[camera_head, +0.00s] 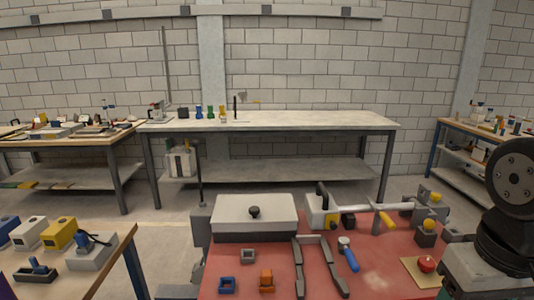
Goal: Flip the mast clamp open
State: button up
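I cannot tell for sure which part is the mast clamp. A thin upright mast (166,65) rises from the left end of the far grey bench, with a small grey device (156,111) near its foot. Any clamp on either is too small to make out. My arm shows at the right edge, near the red table; my gripper is not in view.
The red-topped table (375,265) in front holds a lidded grey box (255,213), a grey channel frame (318,262), a blue-handled tool (348,254) and a red knob (426,264). Floor shows between it and the far bench (300,121). A cluttered table (125,250) stands front left.

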aim_at(379, 209)
jog(key=k, duration=0.6)
jog(key=z, duration=0.6)
jog(key=i, duration=1.2)
jog(key=u, duration=0.65)
